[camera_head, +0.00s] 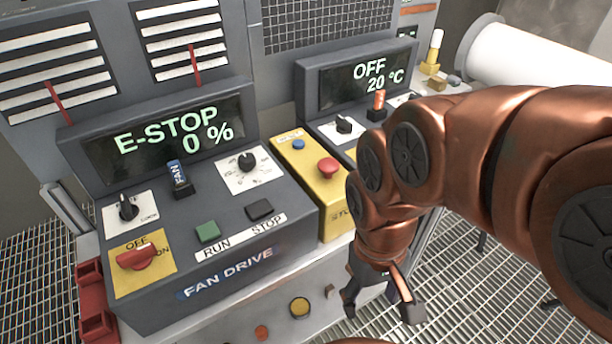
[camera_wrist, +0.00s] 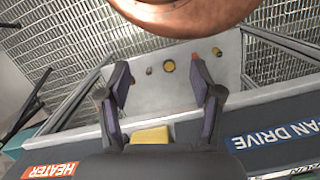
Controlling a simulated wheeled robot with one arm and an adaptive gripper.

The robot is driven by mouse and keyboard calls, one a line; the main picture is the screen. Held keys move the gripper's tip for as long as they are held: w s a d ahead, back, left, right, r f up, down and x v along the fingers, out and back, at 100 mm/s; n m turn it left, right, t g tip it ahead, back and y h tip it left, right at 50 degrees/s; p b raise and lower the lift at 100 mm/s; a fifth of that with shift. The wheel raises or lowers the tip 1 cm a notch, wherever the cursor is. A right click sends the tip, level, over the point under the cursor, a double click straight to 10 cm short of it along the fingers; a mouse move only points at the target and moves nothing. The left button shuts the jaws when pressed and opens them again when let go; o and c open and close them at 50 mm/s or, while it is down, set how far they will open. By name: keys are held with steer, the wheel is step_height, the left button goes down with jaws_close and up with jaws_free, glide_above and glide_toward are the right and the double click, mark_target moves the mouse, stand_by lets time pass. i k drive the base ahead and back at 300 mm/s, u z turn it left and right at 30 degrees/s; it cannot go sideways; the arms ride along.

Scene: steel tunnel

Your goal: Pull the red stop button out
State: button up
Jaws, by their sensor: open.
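The red stop button (camera_head: 328,167) is a mushroom head on top of the yellow box (camera_head: 312,185), between the two dark consoles. In the head view my gripper (camera_head: 381,302) hangs lower and to the right of the button, apart from it, and points down. Its fingers are open and empty. In the wrist view my gripper (camera_wrist: 160,72) shows both fingers spread, with part of the yellow box (camera_wrist: 150,135) low between them. The red stop button cannot be made out in the wrist view. The fan display (camera_head: 172,135) reads "E-STOP 0 %".
The fan drive console (camera_head: 225,250) stands left, with a red OFF/ON knob (camera_head: 136,257). The heater display (camera_head: 368,75) reads "OFF 20 °C". A lower grey panel carries a yellow button (camera_head: 299,307) and a red one (camera_head: 262,332). Open grating floor (camera_head: 470,260) lies right.

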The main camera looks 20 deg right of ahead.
mark_target(328, 166)
steer(key=k, duration=1.1)
steer(key=u, duration=0.75)
steer(key=i, duration=1.25)
steer(key=z, duration=0.2)
